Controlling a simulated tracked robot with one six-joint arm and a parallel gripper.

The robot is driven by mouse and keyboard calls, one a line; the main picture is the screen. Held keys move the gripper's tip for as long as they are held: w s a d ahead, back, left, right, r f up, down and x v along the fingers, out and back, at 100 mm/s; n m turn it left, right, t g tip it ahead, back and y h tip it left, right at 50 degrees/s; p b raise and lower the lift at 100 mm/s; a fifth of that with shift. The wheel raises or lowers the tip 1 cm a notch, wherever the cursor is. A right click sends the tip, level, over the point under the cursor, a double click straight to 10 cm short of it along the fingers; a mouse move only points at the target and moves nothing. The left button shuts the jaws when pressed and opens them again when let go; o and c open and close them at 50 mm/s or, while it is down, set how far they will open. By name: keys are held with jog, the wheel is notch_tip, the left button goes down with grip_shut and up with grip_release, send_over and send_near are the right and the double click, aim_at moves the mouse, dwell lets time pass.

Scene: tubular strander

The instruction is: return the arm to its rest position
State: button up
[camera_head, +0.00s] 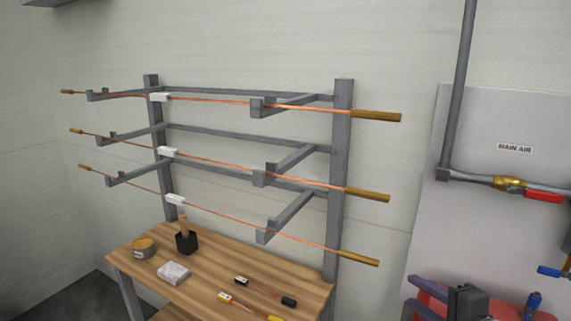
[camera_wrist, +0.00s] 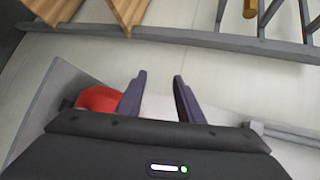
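My gripper (camera_wrist: 159,77) shows in the wrist view with its two dark purple fingers apart and nothing between them. Pale floor or wall surface shows behind the fingers.
A grey rack (camera_head: 343,180) holds several copper rods with brass-coloured ends. A wooden bench (camera_head: 215,268) below carries a tin (camera_head: 144,247), a brush in a black holder (camera_head: 187,242), a cloth (camera_head: 173,273) and small tools. A grey pipe with a red-handled valve (camera_head: 544,196) is on the right wall.

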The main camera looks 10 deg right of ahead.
jog(key=s+a+f+n+g+y, duration=0.2)
jog(key=a+n+g, duration=0.1)
jog(key=a, duration=0.4)
jog(key=s+a+f+n+g+y, duration=0.1)
jog(key=s+a+f+n+g, duration=0.2)
jog(key=a, duration=0.5)
jog(key=s+a+r+n+g+h, duration=0.2)
jog(key=s+r+n+h, duration=0.2)
jog(key=s+n, duration=0.3)
jog(key=n+h, duration=0.1)
jog(key=n, duration=0.3)
jog(key=shift+s+r, duration=0.25)
jog(key=shift+s, duration=0.1)
